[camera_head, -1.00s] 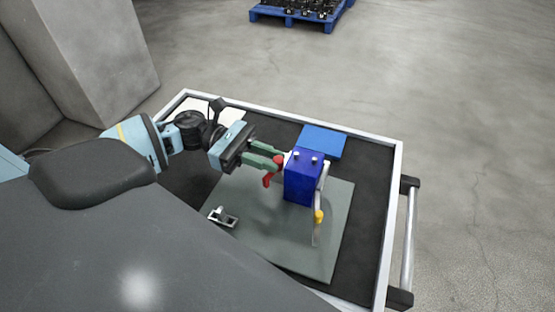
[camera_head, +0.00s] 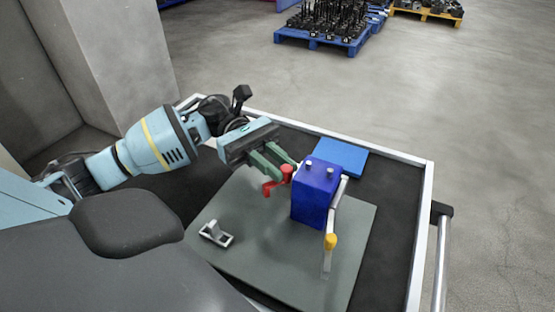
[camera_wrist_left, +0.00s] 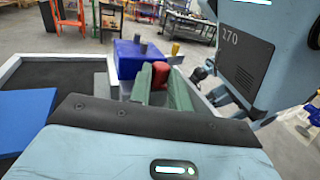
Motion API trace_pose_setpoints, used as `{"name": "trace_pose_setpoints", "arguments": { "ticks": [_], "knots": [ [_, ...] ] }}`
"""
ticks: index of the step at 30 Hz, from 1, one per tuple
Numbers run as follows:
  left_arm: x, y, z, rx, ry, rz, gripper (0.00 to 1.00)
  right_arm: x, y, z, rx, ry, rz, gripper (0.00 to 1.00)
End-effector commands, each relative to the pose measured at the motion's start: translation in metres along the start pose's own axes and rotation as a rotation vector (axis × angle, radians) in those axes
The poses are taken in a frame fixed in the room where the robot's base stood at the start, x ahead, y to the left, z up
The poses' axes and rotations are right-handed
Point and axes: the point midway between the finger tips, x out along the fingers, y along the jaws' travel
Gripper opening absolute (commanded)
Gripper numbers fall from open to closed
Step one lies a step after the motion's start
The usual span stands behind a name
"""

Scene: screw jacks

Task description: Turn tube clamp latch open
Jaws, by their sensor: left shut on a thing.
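A dark blue block (camera_head: 315,196) stands upright on a grey mat on the cart. A red latch (camera_head: 271,188) sits on its left side. A pale lever with a yellow knob (camera_head: 330,242) hangs on its right side. My left gripper (camera_head: 289,168) reaches in from the left, its green fingers at the red latch. In the left wrist view the red latch (camera_wrist_left: 158,84) lies between the green fingers, in front of the blue block (camera_wrist_left: 135,58). The fingers partly hide the latch. My right gripper is not in view.
The grey mat (camera_head: 240,262) has free room in front of the block. A small metal bracket (camera_head: 217,233) lies at the mat's left. A flat blue plate (camera_head: 342,156) lies behind the block. The cart's raised rim (camera_head: 424,235) bounds the right side.

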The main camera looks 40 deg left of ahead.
Motion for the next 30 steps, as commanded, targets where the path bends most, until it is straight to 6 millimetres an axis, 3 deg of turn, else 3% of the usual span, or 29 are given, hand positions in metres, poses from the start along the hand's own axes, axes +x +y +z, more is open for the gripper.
{"name": "trace_pose_setpoints", "arguments": {
  "ticks": [5, 6, 10, 22, 30],
  "knots": [
    [-0.001, 0.001, 0.003, 0.003, -0.004, 0.002, 0.00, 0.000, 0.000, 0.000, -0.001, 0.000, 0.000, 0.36],
    [-0.001, 0.001, 0.003, 0.003, -0.004, 0.002, 0.24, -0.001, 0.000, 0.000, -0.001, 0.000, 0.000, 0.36],
    [0.000, 0.000, 0.002, 0.002, -0.003, 0.002, 0.41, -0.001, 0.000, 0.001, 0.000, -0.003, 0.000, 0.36],
    [0.000, 0.000, 0.000, -0.001, -0.001, 0.002, 0.41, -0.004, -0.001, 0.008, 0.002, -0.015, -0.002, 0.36],
    [0.000, -0.001, 0.003, -0.002, 0.000, 0.034, 0.41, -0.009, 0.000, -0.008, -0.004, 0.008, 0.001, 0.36]
  ]
}}
